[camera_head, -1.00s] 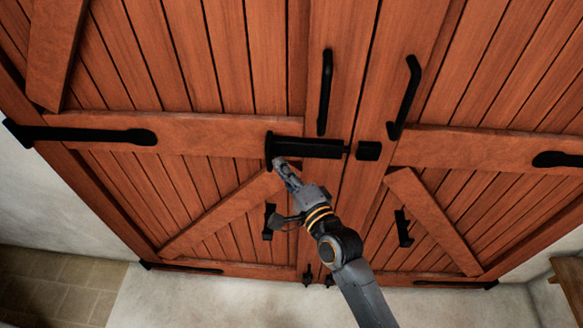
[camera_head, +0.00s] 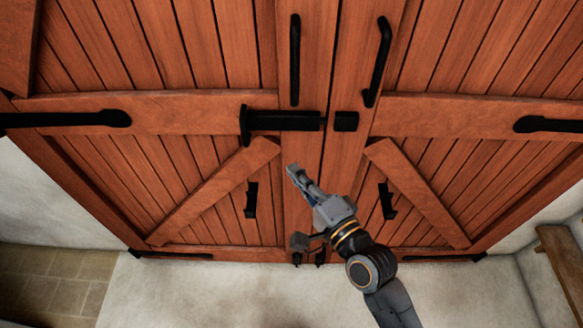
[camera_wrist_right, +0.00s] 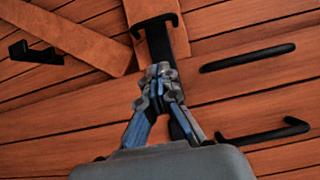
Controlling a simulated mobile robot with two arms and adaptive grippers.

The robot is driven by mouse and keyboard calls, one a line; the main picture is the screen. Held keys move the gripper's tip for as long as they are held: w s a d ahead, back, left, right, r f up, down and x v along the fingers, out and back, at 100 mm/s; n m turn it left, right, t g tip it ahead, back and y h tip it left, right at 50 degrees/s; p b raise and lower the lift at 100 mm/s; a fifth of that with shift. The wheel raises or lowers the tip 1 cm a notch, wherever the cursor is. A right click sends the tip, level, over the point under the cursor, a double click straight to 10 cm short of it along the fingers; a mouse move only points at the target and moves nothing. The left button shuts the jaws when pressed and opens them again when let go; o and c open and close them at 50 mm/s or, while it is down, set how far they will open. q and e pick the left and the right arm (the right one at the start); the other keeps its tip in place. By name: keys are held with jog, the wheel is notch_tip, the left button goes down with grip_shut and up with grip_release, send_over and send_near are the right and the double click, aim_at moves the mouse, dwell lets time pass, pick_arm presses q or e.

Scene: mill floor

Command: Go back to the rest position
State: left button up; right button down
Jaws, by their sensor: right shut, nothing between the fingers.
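My right gripper (camera_head: 293,172) is shut and empty in front of the wooden double doors. It is below the black sliding bolt (camera_head: 285,121) in the head view, apart from it in the picture. In the right wrist view the closed fingers (camera_wrist_right: 160,72) overlap the black bolt (camera_wrist_right: 158,42) behind them; the gap cannot be judged there. The bolt lies on the left door, and its right end is short of the black catch (camera_head: 346,121) on the right door. My left gripper is not in view.
Pale floor (camera_head: 200,290) lies clear in front. A wooden piece (camera_head: 562,262) stands at the lower right, and tan tiles (camera_head: 45,285) at the lower left.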

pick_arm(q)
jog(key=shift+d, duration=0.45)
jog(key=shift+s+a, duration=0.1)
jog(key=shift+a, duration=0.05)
